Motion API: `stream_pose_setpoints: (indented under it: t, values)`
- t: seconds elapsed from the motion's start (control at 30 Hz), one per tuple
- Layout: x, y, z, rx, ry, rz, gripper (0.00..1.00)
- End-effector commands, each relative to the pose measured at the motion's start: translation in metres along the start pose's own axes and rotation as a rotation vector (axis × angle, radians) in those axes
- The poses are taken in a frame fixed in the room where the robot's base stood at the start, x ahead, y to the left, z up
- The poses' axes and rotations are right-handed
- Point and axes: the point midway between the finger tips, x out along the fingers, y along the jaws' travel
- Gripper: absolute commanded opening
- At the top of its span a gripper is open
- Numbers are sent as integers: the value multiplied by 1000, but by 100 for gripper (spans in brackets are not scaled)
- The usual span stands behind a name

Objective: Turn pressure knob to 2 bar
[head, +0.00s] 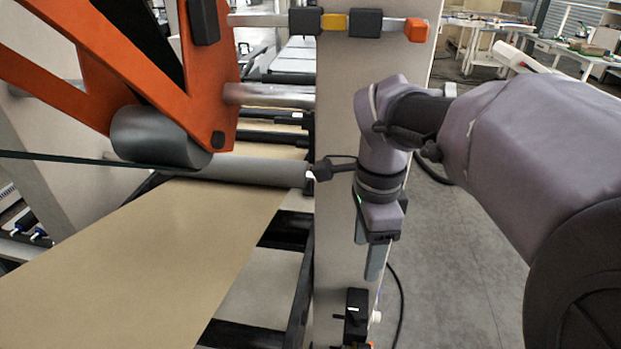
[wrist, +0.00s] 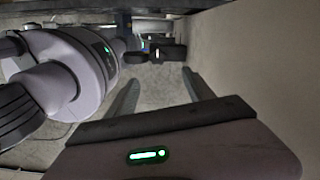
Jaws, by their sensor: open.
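A black unit (head: 355,308) with a small white label is mounted low on the beige machine post. A small pale knob-like part (head: 376,317) sticks out of its right side. I cannot read any pressure value or scale. My gripper (head: 366,263) points down in front of the post, above the black unit and apart from it. Its two grey fingers are spread with nothing between them. In the wrist view the open fingers (wrist: 160,80) reach forward, and a dark unit (wrist: 168,52) shows beyond them; its knob cannot be made out.
The beige post (head: 345,215) stands close beside my gripper. A brown paper web (head: 150,240) and roller lie to the left, under an orange arm (head: 205,80). A black cable (head: 400,290) hangs right of the post. Grey floor (head: 440,270) is clear to the right.

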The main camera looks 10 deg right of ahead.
Motion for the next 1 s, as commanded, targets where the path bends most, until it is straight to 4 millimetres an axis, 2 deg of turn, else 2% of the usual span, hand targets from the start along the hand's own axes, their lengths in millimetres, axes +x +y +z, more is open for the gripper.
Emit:
stream_pose_setpoints:
  t: [0.3, 0.5, 0.7, 1.0]
  values:
    - [95, 2, 1, -2, -1, 3, 61]
    - [147, 1, 1, -3, -1, 1, 61]
    - [170, 1, 1, -3, -2, -1, 61]
    - [170, 1, 1, -4, -2, -2, 59]
